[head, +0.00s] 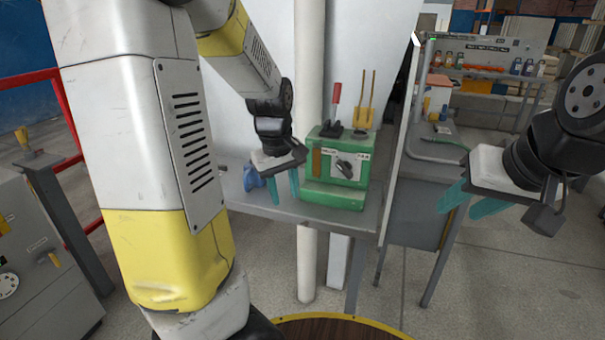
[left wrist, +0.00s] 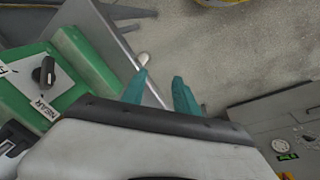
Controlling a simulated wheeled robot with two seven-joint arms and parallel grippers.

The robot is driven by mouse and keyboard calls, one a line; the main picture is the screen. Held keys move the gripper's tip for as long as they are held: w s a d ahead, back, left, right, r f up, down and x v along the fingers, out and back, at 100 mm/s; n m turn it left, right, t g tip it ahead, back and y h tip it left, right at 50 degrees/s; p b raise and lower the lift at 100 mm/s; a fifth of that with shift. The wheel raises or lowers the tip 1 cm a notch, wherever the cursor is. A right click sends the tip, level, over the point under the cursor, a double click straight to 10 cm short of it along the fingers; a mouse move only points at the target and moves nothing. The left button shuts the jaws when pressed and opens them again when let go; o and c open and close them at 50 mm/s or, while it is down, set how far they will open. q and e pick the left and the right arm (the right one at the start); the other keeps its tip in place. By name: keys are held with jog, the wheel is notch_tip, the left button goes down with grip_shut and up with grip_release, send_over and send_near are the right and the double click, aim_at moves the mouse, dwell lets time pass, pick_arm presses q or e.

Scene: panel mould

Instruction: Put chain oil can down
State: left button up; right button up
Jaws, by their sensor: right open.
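No chain oil can can be made out for certain in either view. A small blue object (head: 252,178) is on the grey bench (head: 262,206), partly behind my left gripper; I cannot tell what it is. My left gripper (head: 283,189) is over the bench, just left of the green machine box.
The green box (head: 333,195) carries a dial, a red-handled lever (head: 336,95) and a yellow fork-shaped handle (head: 366,100). A grey control cabinet (head: 40,275) is at the left. A round brown top (head: 340,328) is at the bottom. Bottles stand on the back shelf (head: 480,70).

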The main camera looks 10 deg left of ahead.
pick_arm(q)
jog(key=s+d+r+m+t+h, duration=0.1)
jog(key=s+d+r+m+t, duration=0.3)
jog(key=s+r+m, duration=0.4)
jog(key=s+d+r, duration=0.1)
jog(key=s+r, duration=0.3)
jog(key=s, duration=0.2)
jog(key=shift+s+d+r+m+h, duration=0.2)
jog(key=shift+d+r+m+h, duration=0.05)
jog(key=shift+d+m+h, duration=0.15)
